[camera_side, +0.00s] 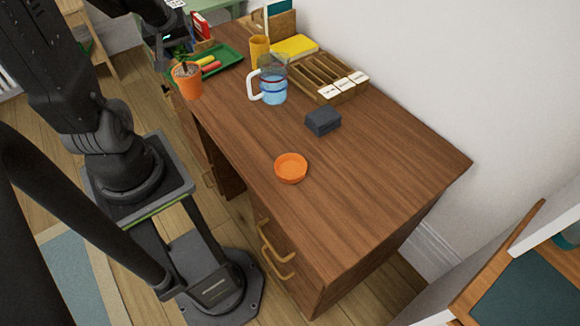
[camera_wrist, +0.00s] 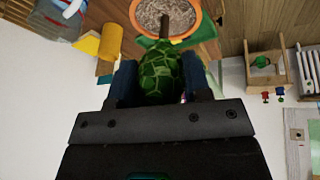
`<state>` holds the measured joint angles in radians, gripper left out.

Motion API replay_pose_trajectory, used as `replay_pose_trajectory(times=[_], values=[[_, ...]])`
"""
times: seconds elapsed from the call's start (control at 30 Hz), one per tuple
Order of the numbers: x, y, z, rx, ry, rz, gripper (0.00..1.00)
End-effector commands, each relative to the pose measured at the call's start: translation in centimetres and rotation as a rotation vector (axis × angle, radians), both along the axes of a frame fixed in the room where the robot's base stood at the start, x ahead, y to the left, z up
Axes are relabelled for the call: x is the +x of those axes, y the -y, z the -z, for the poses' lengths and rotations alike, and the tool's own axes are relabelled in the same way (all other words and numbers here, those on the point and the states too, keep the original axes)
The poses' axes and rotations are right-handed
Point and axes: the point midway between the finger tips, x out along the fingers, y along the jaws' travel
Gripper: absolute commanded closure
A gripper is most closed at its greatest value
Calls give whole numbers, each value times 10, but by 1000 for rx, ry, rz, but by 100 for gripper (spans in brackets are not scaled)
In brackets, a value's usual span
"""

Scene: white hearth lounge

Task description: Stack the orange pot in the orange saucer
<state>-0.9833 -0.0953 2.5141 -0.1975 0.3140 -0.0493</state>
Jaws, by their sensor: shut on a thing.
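The orange pot (camera_side: 187,82), with pale soil and a plant in it, hangs at the far left edge of the desk in the side view. My gripper (camera_side: 180,56) is above it, shut on the green patterned plant top (camera_wrist: 162,75) in the wrist view. The pot's rim (camera_wrist: 137,22) and soil show beyond the fingers there. The pot looks upright; its height over the desk edge is hard to tell. The orange saucer (camera_side: 291,168) lies flat and empty on the desk near the front edge, well away from the pot.
A clear blue-banded jug (camera_side: 272,86) with a white handle stands between pot and saucer, towards the back. A dark grey block (camera_side: 323,121) lies behind the saucer. A green tray (camera_side: 218,66), yellow cup (camera_side: 259,50) and wooden sorter (camera_side: 325,78) are farther back. The desk's right part is clear.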

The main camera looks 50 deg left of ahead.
Motion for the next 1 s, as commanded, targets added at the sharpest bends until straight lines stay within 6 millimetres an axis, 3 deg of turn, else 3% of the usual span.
replay_pose_trajectory(times=[0.47, 1.0], values=[[5, 5, 1, 0, 1, 95, 100], [33, 40, 4, -2, 2, 727, 100]])
